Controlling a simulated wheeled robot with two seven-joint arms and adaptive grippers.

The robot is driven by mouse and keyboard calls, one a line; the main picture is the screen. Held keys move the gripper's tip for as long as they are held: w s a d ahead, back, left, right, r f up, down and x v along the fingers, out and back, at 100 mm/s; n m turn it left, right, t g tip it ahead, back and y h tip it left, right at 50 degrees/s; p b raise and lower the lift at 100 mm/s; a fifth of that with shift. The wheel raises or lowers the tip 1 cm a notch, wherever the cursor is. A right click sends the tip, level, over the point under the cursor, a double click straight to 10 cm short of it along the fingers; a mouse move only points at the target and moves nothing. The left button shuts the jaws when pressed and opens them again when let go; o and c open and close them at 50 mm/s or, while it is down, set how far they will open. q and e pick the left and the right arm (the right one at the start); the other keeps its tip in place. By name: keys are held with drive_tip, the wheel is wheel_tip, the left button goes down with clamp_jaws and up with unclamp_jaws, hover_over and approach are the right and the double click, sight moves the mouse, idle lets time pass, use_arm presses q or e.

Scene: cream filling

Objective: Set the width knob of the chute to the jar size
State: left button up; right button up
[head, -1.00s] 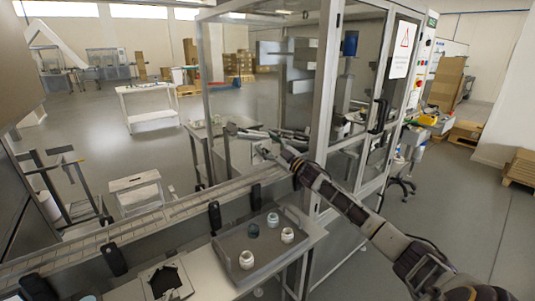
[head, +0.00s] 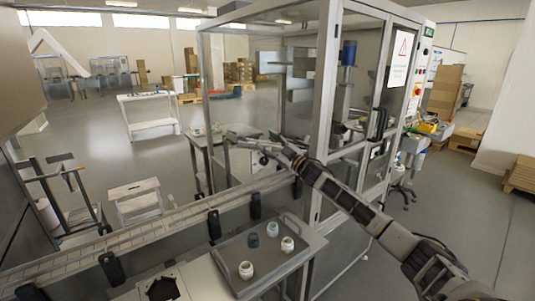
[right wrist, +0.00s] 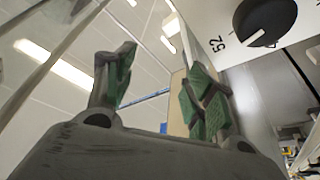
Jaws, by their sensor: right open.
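The width knob (right wrist: 265,20) is a round black dial with a white pointer line, at the top right of the right wrist view. It sits on a white panel (right wrist: 215,18) with a printed mark that looks like 52, seen tilted. My right gripper (right wrist: 163,88) is open and empty, with green pads. Its fingers are apart from the knob, which is above and to the right of them. In the head view my right gripper (head: 250,143) is by the glass enclosure, and the knob cannot be made out there. My left gripper is not in view.
A grey tray (head: 232,251) holds white jars (head: 246,270) and blue-grey jars (head: 272,229). A conveyor (head: 150,234) runs behind it. The framed glass enclosure (head: 322,115) stands close to my right arm. Open floor lies to the right.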

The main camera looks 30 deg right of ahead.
sight(265, 162)
drive_tip(key=s+f+m+g+h, duration=0.1)
drive_tip(key=s+f+g+h, duration=0.1)
drive_tip(key=s+f+h, duration=0.3)
drive_tip(key=s+f, duration=0.4)
drive_tip(key=s, duration=0.4)
drive_tip(key=shift+s+d+m+g+b, duration=0.15)
drive_tip(key=shift+d+m+g+b, duration=0.15)
drive_tip(key=shift+b, duration=0.05)
drive_tip(key=shift+w, duration=0.2)
idle(0.6)
drive_tip(key=shift+w+a+f+p, duration=0.1)
drive_tip(key=shift+w+a+p, duration=0.1)
drive_tip(key=shift+w, duration=2.05)
drive_tip(key=shift+w+a+r+p, duration=0.1)
drive_tip(key=shift+w+a, duration=0.05)
drive_tip(key=shift+w, duration=2.05)
drive_tip(key=shift+w+a+f+p, duration=0.1)
drive_tip(key=shift+w+a+p, duration=0.1)
drive_tip(key=shift+w, duration=2.05)
drive_tip(key=shift+c, duration=0.4)
drive_tip(key=c, duration=1)
